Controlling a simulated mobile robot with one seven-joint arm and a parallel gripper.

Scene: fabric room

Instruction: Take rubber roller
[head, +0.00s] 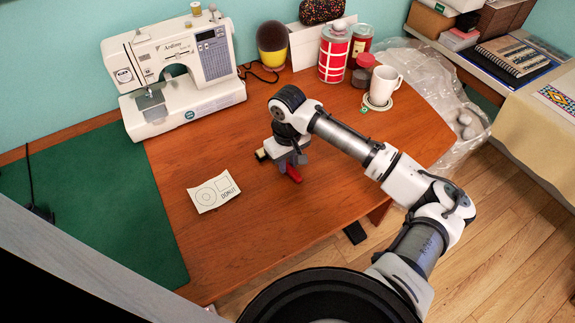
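My gripper (285,152) points down just above the wooden table (240,225), near its middle. A red piece (293,173), perhaps the handle of the rubber roller, shows just in front of the gripper at the table top. A small dark piece with a pale yellowish end (261,154) shows at the gripper's left side; I cannot tell whether it belongs to the same object. The gripper hides most of what lies under it. I cannot see whether its fingers are open or closed, or whether they touch the red piece.
A white sewing machine (178,72) stands at the back left. A paper card (214,192) lies left of my gripper. A white mug (382,84), a red-and-white canister (334,53) and other jars stand behind my arm.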

